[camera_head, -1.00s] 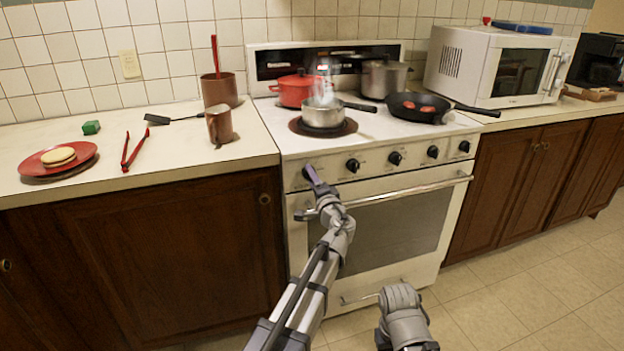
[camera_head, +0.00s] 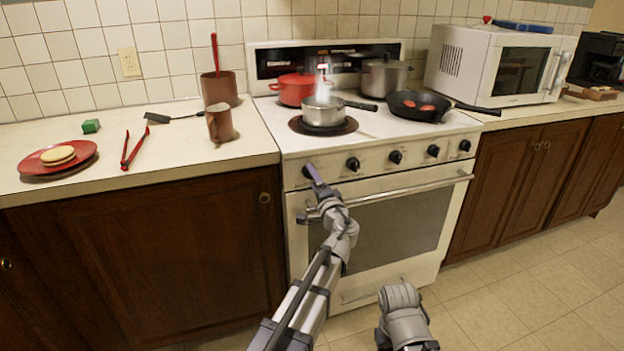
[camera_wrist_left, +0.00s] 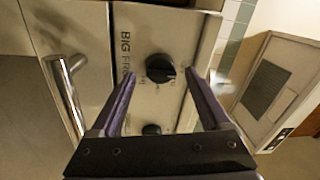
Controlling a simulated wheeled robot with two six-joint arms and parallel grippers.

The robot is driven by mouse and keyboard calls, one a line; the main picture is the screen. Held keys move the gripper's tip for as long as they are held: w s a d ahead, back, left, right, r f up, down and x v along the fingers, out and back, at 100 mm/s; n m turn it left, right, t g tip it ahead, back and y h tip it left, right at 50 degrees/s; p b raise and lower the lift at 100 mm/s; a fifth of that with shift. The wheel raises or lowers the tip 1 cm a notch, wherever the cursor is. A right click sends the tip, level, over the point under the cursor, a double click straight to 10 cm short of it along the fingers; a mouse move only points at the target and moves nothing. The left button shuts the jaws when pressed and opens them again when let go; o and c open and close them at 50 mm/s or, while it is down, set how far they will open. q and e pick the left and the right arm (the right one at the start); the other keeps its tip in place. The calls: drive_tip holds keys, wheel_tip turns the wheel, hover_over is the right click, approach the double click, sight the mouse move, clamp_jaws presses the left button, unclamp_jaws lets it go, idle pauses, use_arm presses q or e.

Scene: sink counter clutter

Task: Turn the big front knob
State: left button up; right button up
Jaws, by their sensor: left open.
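The stove's front panel carries a row of black knobs. The big front knob (camera_wrist_left: 160,68) is round and black, with lettering starting "BIG FRO" beside it in the left wrist view. In the head view it is the leftmost knob (camera_head: 306,171), partly covered by my gripper. My left gripper (camera_head: 314,172) has purple fingers and is at that knob. In the left wrist view the gripper (camera_wrist_left: 158,78) is open, with a finger on either side of the knob. I cannot tell whether the fingers touch it. My right gripper is out of view.
The oven handle (camera_head: 400,195) runs below the knobs, close to my left gripper. A second knob (camera_wrist_left: 151,129) shows lower between the fingers in the wrist view. A steaming saucepan (camera_head: 322,112), red pot (camera_head: 297,90) and black frying pan (camera_head: 415,104) stand on the stovetop.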

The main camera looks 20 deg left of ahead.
use_arm(q)
drive_tip(key=v, duration=0.6)
drive_tip(key=shift+s+f, duration=0.1)
drive_tip(key=shift+s, duration=0.1)
drive_tip(key=s+f+n+g+h, duration=0.2)
drive_tip(key=s+f+n+g, duration=0.3)
drive_tip(key=s+f+g, duration=0.5)
drive_tip(key=s+d+f+g+h, duration=0.35)
drive_tip(key=s+d+f, duration=0.3)
drive_tip(key=s, duration=0.25)
drive_tip(key=s+d+f+g+h, duration=0.2)
drive_tip(key=s+d+f+h, duration=0.25)
drive_tip(key=s+f, duration=0.4)
wheel_tip(320, 180, up, 30)
drive_tip(key=s+d+p, duration=0.1)
drive_tip(key=s+p, duration=0.1)
drive_tip(key=p, duration=2.6)
drive_tip(key=shift+d+y, duration=0.25)
drive_tip(key=shift+y, duration=0.05)
